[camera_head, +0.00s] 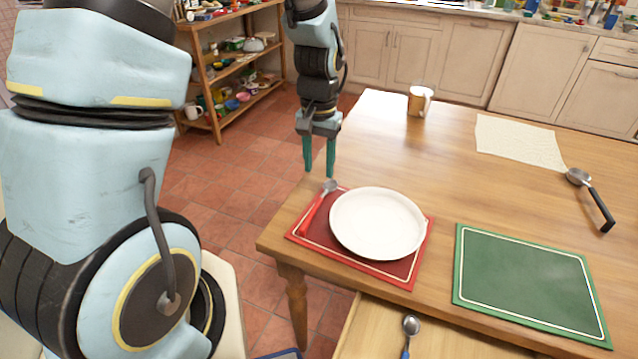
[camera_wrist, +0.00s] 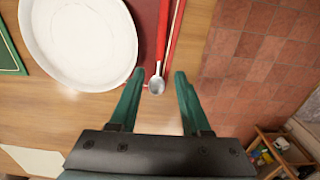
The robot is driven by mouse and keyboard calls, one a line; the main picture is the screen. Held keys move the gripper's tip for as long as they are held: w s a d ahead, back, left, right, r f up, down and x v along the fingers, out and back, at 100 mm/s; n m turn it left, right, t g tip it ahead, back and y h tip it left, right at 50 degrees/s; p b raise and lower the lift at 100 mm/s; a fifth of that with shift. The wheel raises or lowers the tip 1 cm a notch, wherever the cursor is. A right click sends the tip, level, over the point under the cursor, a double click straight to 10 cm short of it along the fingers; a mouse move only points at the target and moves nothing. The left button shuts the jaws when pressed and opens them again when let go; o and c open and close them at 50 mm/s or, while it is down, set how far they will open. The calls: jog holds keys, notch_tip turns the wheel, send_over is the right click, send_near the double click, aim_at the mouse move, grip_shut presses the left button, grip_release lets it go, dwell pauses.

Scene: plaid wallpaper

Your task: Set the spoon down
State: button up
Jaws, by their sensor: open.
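A spoon with a red handle (camera_head: 317,207) lies on the left edge of the red placemat (camera_head: 406,282), beside the white plate (camera_head: 377,222). In the wrist view the spoon's metal bowl (camera_wrist: 156,85) lies between and just ahead of the fingertips, with its red handle running away from me. My gripper (camera_head: 319,172) is open and empty, with green fingers pointing down above the table's left edge near the spoon bowl. It also shows in the wrist view (camera_wrist: 160,75), its fingers spread apart and not touching the spoon.
A green placemat (camera_head: 525,280) lies to the right. A second spoon (camera_head: 410,325) with a blue handle lies in the open drawer (camera_head: 450,343). A mug (camera_head: 419,101), a pale sheet (camera_head: 519,142) and a black-handled utensil (camera_head: 592,196) are on the table. A shelf (camera_head: 213,83) stands at the back left.

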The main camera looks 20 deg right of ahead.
jog(key=a+r+n, duration=0.3)
jog(key=a+r, duration=0.1)
jog(key=a, duration=0.7)
jog(key=s+a+r+n+t, duration=0.1)
jog(key=a+r+n, duration=0.2)
jog(key=a, duration=0.9)
jog(key=shift+s+a+r+n+t, duration=0.3)
jog(key=shift+r+n, duration=0.1)
jog(key=shift+r, duration=0.2)
jog(key=shift+w, duration=0.1)
